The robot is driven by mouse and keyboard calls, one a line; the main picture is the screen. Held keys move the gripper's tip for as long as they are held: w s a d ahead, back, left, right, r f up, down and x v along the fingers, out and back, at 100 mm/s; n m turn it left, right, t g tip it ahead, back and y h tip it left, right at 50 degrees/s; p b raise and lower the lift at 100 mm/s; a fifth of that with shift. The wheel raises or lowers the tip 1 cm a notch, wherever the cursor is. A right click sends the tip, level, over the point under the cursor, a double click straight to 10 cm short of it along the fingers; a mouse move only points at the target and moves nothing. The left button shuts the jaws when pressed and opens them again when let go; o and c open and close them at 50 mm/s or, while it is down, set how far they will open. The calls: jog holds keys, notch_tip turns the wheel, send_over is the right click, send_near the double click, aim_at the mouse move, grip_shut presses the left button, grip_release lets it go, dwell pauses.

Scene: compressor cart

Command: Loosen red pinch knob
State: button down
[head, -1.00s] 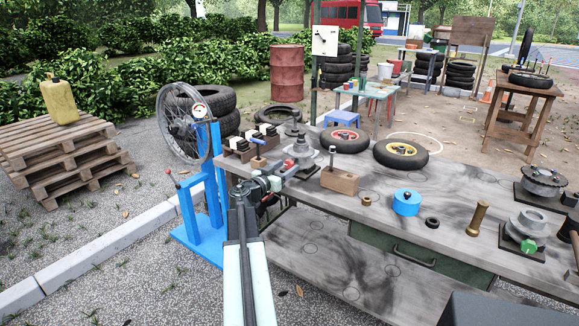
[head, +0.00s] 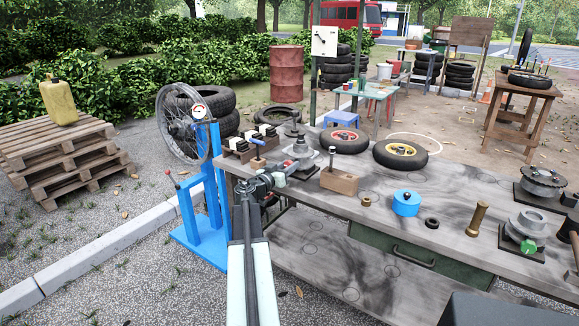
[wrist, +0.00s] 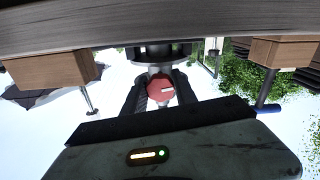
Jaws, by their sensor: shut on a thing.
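The red pinch knob (wrist: 160,88) shows in the middle of the wrist view, round and faceted with a white mark on its face. The two dark fingers of my gripper (wrist: 161,97) stand on either side of it and are shut on it. Behind the knob is a dark round fitting (wrist: 156,52). In the head view my gripper (head: 280,174) reaches to the left end of the workbench, beside a grey metal device (head: 300,150). A bit of red shows there, but my arm and the device hide most of the knob.
The workbench (head: 450,225) carries a wooden block (head: 340,180), a blue round container (head: 406,202), a brass cylinder (head: 478,218) and two wheels (head: 400,153). A blue stand (head: 204,218) with a spoked wheel is left of my arm. In the wrist view, a wooden surface (wrist: 150,30) spans the top edge.

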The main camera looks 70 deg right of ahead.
jog(key=shift+s, duration=0.1)
jog(key=c, duration=1)
grip_release()
jog(key=shift+a, duration=0.1)
jog(key=v, duration=0.7)
jog(key=shift+a, duration=0.3)
